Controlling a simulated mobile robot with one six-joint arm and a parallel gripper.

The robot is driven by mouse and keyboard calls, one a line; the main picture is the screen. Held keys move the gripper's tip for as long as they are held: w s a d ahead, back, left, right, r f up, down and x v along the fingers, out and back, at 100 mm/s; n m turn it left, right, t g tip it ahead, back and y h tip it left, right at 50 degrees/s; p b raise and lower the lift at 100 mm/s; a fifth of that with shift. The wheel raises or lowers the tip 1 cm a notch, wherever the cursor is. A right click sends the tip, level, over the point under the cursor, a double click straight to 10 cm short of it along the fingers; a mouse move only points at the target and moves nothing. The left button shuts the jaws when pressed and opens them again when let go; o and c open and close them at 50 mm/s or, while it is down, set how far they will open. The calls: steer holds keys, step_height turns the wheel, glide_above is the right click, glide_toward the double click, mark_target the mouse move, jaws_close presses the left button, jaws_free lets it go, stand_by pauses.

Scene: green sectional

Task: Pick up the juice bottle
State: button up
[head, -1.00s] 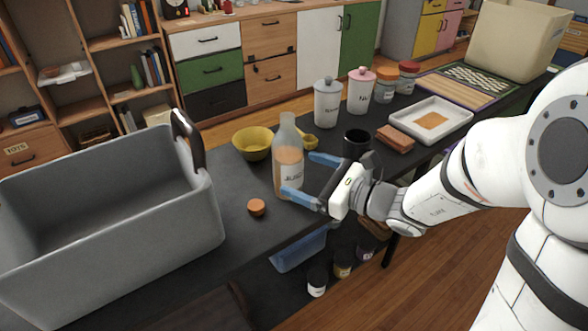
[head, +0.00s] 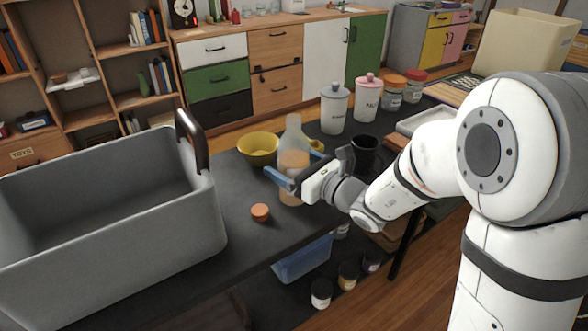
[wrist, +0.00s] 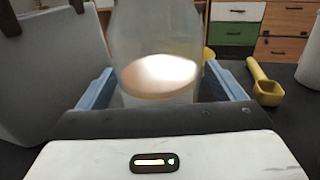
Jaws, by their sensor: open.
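The juice bottle (head: 292,161) is clear with orange juice inside and stands upright on the dark table. In the wrist view the bottle (wrist: 158,40) is straight ahead, between the two blue fingers. My gripper (head: 293,176) is open around the bottle's body, one finger on each side. In the wrist view a gap shows beside the bottle at the right finger. The bottle's lower part is hidden by my gripper. The orange cap (head: 260,212) lies on the table in front of the bottle.
A large grey crate (head: 110,255) stands at the left. A yellow bowl (head: 258,147) is behind the bottle, and a yellow scoop (wrist: 264,87) is near it. A black mug (head: 366,152) stands to the right, with canisters (head: 335,108) beyond.

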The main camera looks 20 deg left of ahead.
mark_target(299, 127)
steer(key=shift+c, duration=0.4)
steer(key=c, duration=1.3)
step_height(299, 127, up, 10)
steer(key=p, duration=0.3)
